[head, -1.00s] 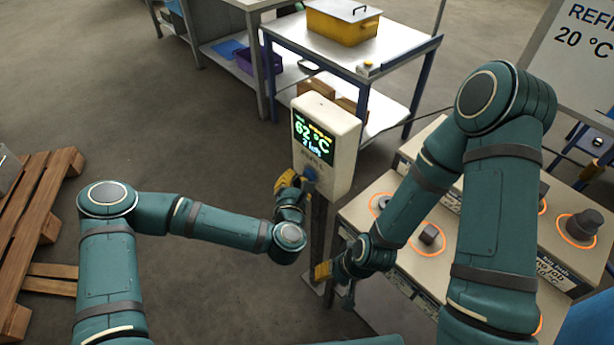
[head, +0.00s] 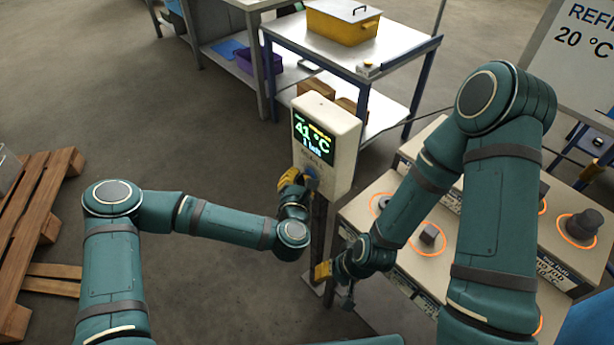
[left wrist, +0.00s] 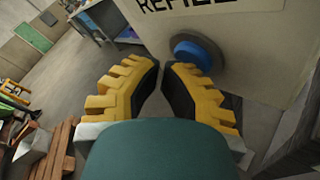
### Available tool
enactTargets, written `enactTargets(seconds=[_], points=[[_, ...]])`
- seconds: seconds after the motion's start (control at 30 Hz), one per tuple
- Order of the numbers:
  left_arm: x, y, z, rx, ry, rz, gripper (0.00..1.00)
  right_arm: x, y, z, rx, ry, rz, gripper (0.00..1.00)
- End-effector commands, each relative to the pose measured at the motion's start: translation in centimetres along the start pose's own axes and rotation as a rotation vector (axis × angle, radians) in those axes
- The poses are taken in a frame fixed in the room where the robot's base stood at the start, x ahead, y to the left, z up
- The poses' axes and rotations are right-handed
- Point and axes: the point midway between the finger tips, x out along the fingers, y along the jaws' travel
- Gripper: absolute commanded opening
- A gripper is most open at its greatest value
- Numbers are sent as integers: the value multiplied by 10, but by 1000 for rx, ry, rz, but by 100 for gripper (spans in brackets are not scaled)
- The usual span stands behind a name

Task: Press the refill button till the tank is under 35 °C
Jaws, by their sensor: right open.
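The white control box (head: 327,150) stands on a post, its screen (head: 315,138) reading 41 °C with a smaller line that seems to say "1 left". The blue refill button (head: 311,173) is on the box's front, below the screen. In the left wrist view the button (left wrist: 196,54) sits in a dark collar under the word REFILL. My left gripper (head: 289,180) is at the box front beside the button. Its yellow fingers (left wrist: 163,72) are together at the tips with nothing between. I cannot tell whether they touch the button. My right gripper (head: 322,271) is open, low beside the post.
A beige bench (head: 377,202) with orange-ringed spots and dark metal pieces stands at the right. A sign (head: 580,45) there reads 20 °C. A table with a yellow bin (head: 342,24) stands behind the box. A wooden pallet (head: 40,205) lies at the left. The floor between is clear.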

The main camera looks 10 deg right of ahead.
Motion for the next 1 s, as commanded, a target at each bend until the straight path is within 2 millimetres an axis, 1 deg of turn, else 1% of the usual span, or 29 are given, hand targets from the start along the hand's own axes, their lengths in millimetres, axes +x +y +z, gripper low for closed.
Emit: enactTargets(seconds=[0.33,0.7,1.0], points=[[-1,1,0,0,-2,0,0,0,0,0,0,0,0,47],[-13,10,-9,0,-1,1,0,-2,-1,0,0,0,0,47],[-14,10,-10,0,-1,1,0,-2,-1,0,0,0,0,47]])
